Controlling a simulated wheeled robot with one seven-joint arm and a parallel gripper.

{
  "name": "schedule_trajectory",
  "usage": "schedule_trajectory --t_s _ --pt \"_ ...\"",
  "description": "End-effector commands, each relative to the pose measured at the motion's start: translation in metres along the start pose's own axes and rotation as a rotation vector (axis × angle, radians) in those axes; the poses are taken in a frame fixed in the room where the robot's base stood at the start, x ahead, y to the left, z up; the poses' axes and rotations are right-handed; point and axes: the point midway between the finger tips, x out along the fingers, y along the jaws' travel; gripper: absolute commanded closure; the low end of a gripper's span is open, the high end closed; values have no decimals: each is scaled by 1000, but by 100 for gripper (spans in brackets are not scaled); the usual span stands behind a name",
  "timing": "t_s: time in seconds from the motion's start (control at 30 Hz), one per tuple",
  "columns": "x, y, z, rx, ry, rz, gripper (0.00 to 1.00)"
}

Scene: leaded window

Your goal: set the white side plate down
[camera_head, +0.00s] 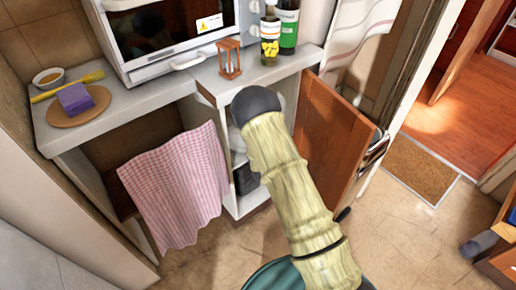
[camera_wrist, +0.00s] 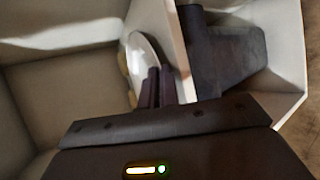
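The white side plate (camera_wrist: 146,52) shows in the wrist view, seen nearly edge-on inside a pale cabinet compartment. My gripper (camera_wrist: 158,84) has its two dark fingers close together at the plate's near edge and appears shut on it. The fingers cover part of the plate. A pale shelf edge (camera_wrist: 177,45) runs close beside the plate and fingers. In the head view my arm reaches into the open cabinet (camera_head: 230,205) under the counter; its end hides my gripper. Whether the plate touches a surface cannot be told.
The brown cabinet door (camera_head: 335,140) stands open right of my arm. A checked pink cloth (camera_head: 180,185) hangs to the left. On the counter (camera_head: 135,115) are an hourglass (camera_head: 229,59), bottles (camera_head: 287,28) and a purple sponge (camera_head: 75,99). A dark object (camera_wrist: 230,58) lies beyond the shelf edge.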

Motion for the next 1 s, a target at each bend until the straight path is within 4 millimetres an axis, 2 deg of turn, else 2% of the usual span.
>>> schedule_trajectory --t_s 0.03,0.37,0.5,0.57,0.83,1.0 --pt "2 -8 -1 -2 1 -13 100" --pt "2 -12 -2 -3 2 -20 100" --pt "2 -12 -2 -3 3 -21 77" --pt "2 -13 -2 -3 3 -21 75" --pt "0 -14 -2 -4 4 -25 76" --pt "-12 -14 -3 -5 5 -27 76"
